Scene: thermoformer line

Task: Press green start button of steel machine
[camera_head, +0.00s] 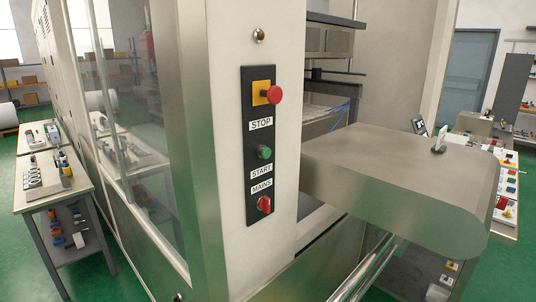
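The steel machine (225,150) fills the middle of the head view. On its front post is a black control panel (259,190). The green start button (264,152) sits at mid-panel, above a "START" label and below a "STOP" label. A red mushroom stop button (273,94) on a yellow square is at the panel's top. A red mains switch (265,204) is at the bottom, under a "MAINS" label. Neither of my grippers shows in the view, and nothing covers the green button.
A rounded steel housing (400,170) juts out to the right of the panel, with metal rails below it. A workbench (40,200) with tools and small parts stands at the left. Another bench with coloured items (508,190) is at the far right. Green floor shows at the lower left.

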